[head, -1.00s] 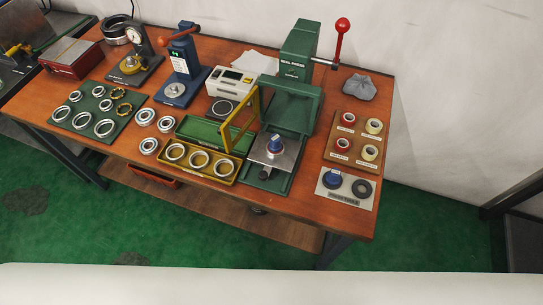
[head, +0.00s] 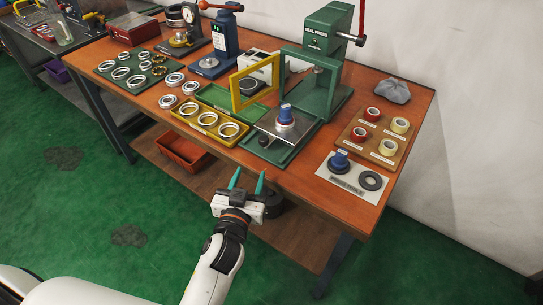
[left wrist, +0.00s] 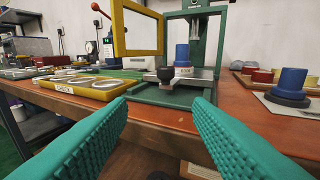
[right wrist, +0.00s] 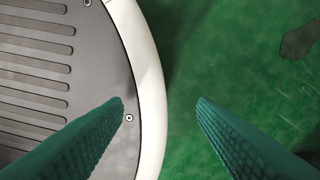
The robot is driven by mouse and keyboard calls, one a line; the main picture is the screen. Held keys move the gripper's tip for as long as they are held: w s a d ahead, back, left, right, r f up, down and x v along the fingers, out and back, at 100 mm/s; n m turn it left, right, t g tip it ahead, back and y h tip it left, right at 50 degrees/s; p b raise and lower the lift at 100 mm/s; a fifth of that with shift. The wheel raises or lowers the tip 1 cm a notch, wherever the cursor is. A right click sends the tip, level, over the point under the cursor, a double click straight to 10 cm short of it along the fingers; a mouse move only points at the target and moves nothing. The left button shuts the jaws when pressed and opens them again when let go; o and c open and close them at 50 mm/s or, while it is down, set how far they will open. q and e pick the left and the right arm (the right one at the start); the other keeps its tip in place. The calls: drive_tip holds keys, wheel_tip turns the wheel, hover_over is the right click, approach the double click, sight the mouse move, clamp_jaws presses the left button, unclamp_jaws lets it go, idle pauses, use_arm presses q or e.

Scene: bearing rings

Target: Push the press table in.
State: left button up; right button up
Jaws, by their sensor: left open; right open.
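The green seal press (head: 325,55) stands at the back right of the bench. Its metal press table (head: 289,127) is slid out toward the bench's front edge and carries a blue part with a ring (head: 285,115). A dark round knob (left wrist: 166,75) shows at the table's front in the left wrist view. The yellow-framed guard door (head: 254,84) stands open to the left. My left gripper (head: 247,180) is open and empty, in front of the bench edge and facing the press table. My right gripper (right wrist: 162,104) is open and empty above my base and the floor.
A yellow tray with rings (head: 207,123) and a green tray (head: 222,101) lie left of the press table. A tool plate (head: 352,177) and a board of red and cream rolls (head: 379,133) lie right. A grey cloth (head: 394,91) lies behind.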

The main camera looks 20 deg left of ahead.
sight(262, 143)
use_arm(q)
drive_tip(key=shift+t, duration=0.4)
drive_tip(key=w, duration=0.4)
drive_tip(key=w+r, duration=0.1)
drive_tip(key=w, duration=0.7)
drive_tip(key=shift+w+r+p, duration=0.2)
drive_tip(key=shift+p, duration=0.2)
drive_tip(key=shift+c, duration=0.4)
clamp_jaws()
